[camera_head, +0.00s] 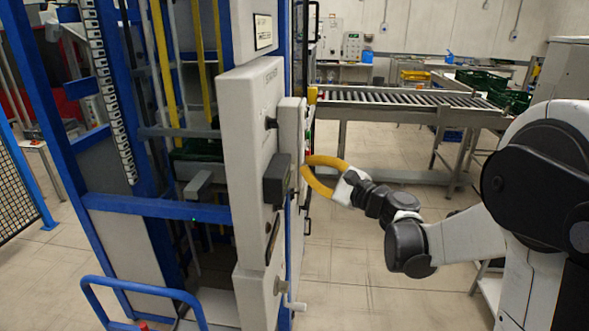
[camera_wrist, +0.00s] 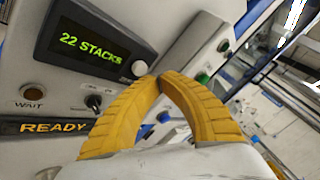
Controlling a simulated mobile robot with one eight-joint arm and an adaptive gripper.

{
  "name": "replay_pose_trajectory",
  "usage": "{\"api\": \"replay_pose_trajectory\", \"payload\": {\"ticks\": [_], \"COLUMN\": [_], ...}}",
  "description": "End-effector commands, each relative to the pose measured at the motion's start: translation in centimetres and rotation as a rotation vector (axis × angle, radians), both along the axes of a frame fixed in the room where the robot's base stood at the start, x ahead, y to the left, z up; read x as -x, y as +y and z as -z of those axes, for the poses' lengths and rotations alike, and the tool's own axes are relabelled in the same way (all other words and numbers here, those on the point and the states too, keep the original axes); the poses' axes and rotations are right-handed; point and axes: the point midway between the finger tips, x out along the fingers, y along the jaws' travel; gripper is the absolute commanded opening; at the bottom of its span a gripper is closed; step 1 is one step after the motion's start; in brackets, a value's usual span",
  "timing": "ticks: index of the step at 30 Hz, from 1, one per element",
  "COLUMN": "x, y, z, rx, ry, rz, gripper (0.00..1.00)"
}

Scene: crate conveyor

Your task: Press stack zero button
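My gripper (camera_head: 305,170) has yellow ribbed fingers and is at the right edge of the grey control panel (camera_head: 252,115). In the wrist view its fingertips (camera_wrist: 161,80) meet, with nothing held between them. A black display (camera_wrist: 98,42) reads "22 STACKS" in green. A round white button (camera_wrist: 140,68) is at the display's lower right, just beyond and left of the fingertips. I cannot read which one is stack zero, or tell whether the fingertips touch the panel.
A "WAIT" lamp (camera_wrist: 32,94), a lit "READY" sign (camera_wrist: 45,127) and a black selector knob (camera_wrist: 94,102) are at left. A roller conveyor (camera_head: 400,100) stands behind my arm. The floor below my arm is clear.

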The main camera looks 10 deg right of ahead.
Motion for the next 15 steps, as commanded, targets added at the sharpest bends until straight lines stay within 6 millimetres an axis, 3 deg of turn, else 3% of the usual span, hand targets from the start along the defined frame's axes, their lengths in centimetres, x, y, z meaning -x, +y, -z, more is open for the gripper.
{"api": "replay_pose_trajectory", "payload": {"ticks": [15], "x": [-0.23], "y": [0.77], "z": [0.0], "rx": [0.0], "ry": [0.0], "rz": [0.0], "gripper": [0.0]}}
